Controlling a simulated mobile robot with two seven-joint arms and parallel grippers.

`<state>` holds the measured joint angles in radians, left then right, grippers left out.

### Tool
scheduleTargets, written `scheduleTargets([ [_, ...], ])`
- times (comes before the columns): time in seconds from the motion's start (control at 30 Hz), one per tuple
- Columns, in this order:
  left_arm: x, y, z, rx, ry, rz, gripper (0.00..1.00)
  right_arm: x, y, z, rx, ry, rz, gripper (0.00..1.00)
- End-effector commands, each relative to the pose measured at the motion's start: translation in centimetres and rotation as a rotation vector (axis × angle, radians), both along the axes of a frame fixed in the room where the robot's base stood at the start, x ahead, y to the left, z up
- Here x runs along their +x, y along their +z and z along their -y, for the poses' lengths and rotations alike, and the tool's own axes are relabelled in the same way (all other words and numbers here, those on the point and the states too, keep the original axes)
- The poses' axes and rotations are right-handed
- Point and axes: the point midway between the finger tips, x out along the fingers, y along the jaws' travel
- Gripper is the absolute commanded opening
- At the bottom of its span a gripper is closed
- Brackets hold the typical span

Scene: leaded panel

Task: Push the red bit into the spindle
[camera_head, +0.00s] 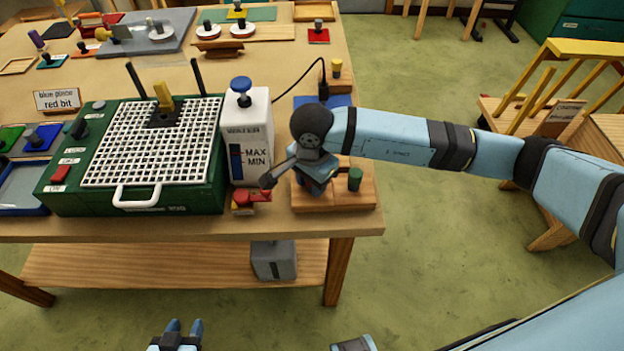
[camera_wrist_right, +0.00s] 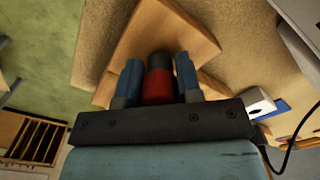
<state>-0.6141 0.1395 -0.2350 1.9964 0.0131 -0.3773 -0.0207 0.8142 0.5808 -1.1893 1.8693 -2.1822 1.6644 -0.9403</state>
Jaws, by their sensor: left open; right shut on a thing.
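My right gripper (camera_head: 314,178) is over the wooden block at the front right corner of the table. In the right wrist view, its two blue fingers (camera_wrist_right: 158,72) are shut on the red bit (camera_wrist_right: 158,88), a red cylinder with a dark end. In the head view the bit is hidden by the gripper and wrist. The green grinder (camera_head: 140,205) has a white grid top. A yellow piece (camera_head: 163,97) stands at a dark block (camera_head: 165,117) near the grid's back; I cannot make out the spindle itself. My left gripper (camera_head: 178,335) is open and empty, below the table's front.
The wooden block (camera_head: 350,196) holds a green bit (camera_head: 355,179). A white bottle (camera_head: 257,135) with a blue cap stands between grinder and right gripper. A small red piece (camera_head: 243,197) sits before it.

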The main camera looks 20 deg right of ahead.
Motion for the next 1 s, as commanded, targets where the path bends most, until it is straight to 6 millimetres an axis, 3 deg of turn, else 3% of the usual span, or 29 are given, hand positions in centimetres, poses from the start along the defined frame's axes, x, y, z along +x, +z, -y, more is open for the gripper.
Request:
scheduleTargets([
  [1.0,-0.08,0.07,-0.03,0.001,0.0,-0.004,0.43,0.02,1.01,0.02,0.0,0.0,0.001,0.06],
])
